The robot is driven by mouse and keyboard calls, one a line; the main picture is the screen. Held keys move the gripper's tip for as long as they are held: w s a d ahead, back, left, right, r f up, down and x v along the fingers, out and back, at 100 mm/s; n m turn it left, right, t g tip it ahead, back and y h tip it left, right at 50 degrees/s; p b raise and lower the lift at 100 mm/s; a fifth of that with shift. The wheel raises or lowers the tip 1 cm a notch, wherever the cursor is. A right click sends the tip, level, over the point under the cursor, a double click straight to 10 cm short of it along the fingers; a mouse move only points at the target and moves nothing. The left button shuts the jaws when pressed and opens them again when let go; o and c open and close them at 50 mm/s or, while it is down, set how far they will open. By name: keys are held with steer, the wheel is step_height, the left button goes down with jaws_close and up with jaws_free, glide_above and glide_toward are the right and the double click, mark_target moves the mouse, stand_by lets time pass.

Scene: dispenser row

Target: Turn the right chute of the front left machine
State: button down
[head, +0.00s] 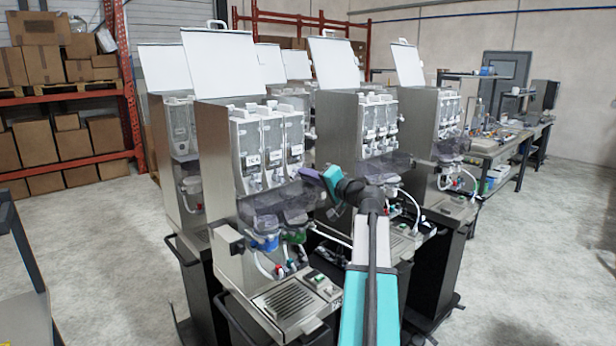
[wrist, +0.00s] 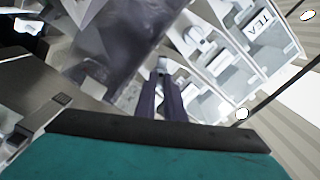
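The front left machine (head: 220,165) has a row of three clear canisters, the left one labelled TEA; the TEA label (wrist: 264,24) also shows in the wrist view. Small pale chutes sit under the canisters, above a smoky clear hood. The right chute (head: 295,169) is small and partly hard to make out beside my gripper. My gripper (head: 311,176) is at the right end of this row. In the wrist view its two dark purple fingers (wrist: 160,88) point toward a small pale part at their tips. I cannot tell whether they grip it.
The smoky hood (wrist: 118,45) lies close to my fingers on the left in the wrist view. Another machine (head: 345,140) stands close on the right, with more behind. The drip tray (head: 285,298) is below. Open floor lies to the left and right.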

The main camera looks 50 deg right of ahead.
steer(key=shift+m, duration=0.4)
steer(key=m+p, duration=0.7)
steer(key=m, duration=1.6)
stand_by(0.5)
steer(key=c, duration=1.8)
jaws_free()
steer(key=shift+c, duration=0.2)
steer(key=shift+s, duration=0.1)
